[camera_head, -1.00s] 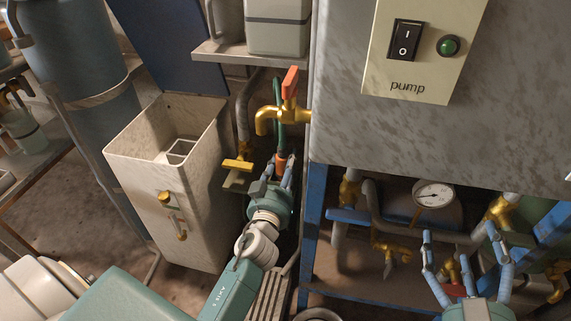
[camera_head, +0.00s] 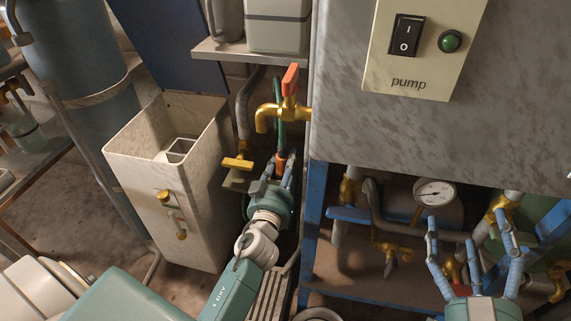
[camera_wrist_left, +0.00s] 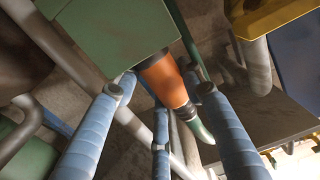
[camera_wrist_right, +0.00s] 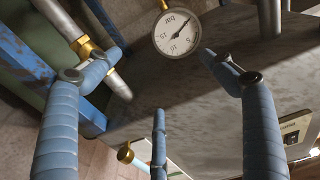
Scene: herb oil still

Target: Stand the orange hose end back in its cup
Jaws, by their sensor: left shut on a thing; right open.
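My left gripper (camera_head: 280,172) is shut on the orange hose end (camera_head: 281,161), below the brass tap. The orange piece (camera_wrist_left: 162,80) also shows between the fingers in the left wrist view, with a dark collar and the green hose (camera_wrist_left: 203,132) leading off from it. A flat green block (camera_wrist_left: 105,35) covers its other end there; I cannot tell whether this is part of the cup. I cannot make out the cup for sure in any view. My right gripper (camera_head: 474,232) is open and empty, under the grey tank near the pressure gauge.
The brass tap (camera_head: 281,112) with an orange handle stands above the left gripper. A yellow-handled valve (camera_head: 237,164) and a pale open bin (camera_head: 140,190) are left of it. A blue frame post (camera_head: 311,215) is close on its right. The gauge (camera_head: 434,193) is beside my right gripper.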

